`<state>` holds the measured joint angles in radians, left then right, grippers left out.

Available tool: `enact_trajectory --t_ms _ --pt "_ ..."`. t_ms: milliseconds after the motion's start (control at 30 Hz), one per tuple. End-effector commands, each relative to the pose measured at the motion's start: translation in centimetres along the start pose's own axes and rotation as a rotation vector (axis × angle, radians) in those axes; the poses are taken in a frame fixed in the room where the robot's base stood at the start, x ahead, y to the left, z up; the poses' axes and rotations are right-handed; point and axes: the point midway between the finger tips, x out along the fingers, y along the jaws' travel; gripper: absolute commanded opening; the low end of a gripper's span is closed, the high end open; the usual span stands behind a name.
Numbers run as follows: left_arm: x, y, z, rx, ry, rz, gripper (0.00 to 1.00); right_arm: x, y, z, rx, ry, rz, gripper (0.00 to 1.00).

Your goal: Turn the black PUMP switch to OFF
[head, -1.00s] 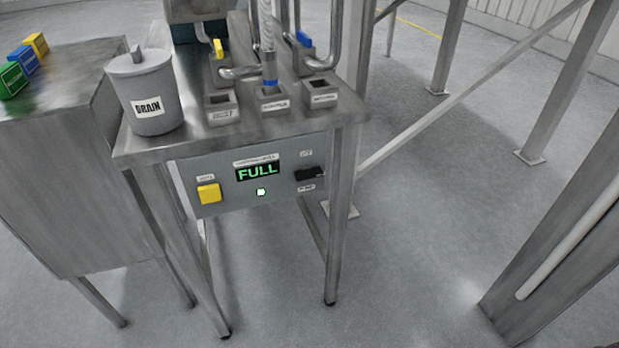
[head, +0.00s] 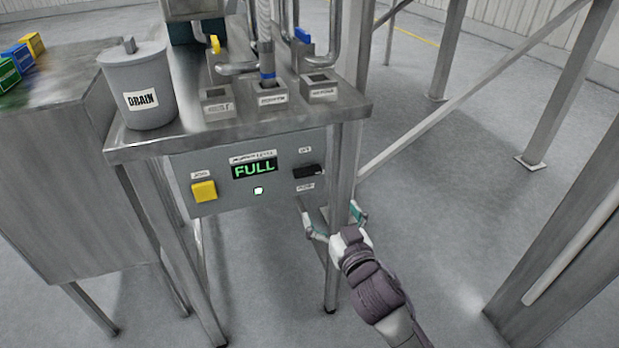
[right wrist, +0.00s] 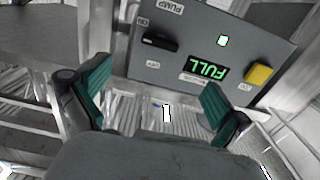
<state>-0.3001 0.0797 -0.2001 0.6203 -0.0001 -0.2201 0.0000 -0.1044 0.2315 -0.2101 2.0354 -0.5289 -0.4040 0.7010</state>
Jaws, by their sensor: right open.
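The black PUMP switch (head: 307,171) sits at the right end of the grey control panel (head: 225,200), under the table's front edge. Its bar lies roughly level, with small labels above and below it. In the right wrist view the switch (right wrist: 160,42) shows upside down, beyond and between my fingers. My right gripper (head: 331,215) is open and empty, low and to the right of the panel, by the table's front right leg. Its two green-padded fingers (right wrist: 155,95) are spread wide in the wrist view, apart from the switch. My left gripper is out of view.
A lit FULL display (head: 254,168) and a yellow button (head: 204,191) share the panel. The table leg (head: 343,185) stands close to my right gripper. A DRAIN pot (head: 140,90) and several labelled sockets are on the tabletop.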

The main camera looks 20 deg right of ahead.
Motion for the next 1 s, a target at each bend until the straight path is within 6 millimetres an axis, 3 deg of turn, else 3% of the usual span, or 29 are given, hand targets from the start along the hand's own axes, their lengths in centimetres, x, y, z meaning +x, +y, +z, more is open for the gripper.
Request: enact_trajectory --t_ms 167,600,800,1000 --pt "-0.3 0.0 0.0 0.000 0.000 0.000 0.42 2.1 0.0 -0.3 -0.002 0.005 0.001 1.00" --pt "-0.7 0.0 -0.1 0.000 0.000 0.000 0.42 11.1 0.0 -0.2 -0.001 0.002 0.000 1.00" --pt "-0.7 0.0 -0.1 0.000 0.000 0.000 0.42 13.2 0.0 -0.1 -0.001 0.001 0.000 1.00" --pt "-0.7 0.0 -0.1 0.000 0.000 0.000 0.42 13.7 0.0 -0.1 -0.001 0.001 -0.001 1.00"
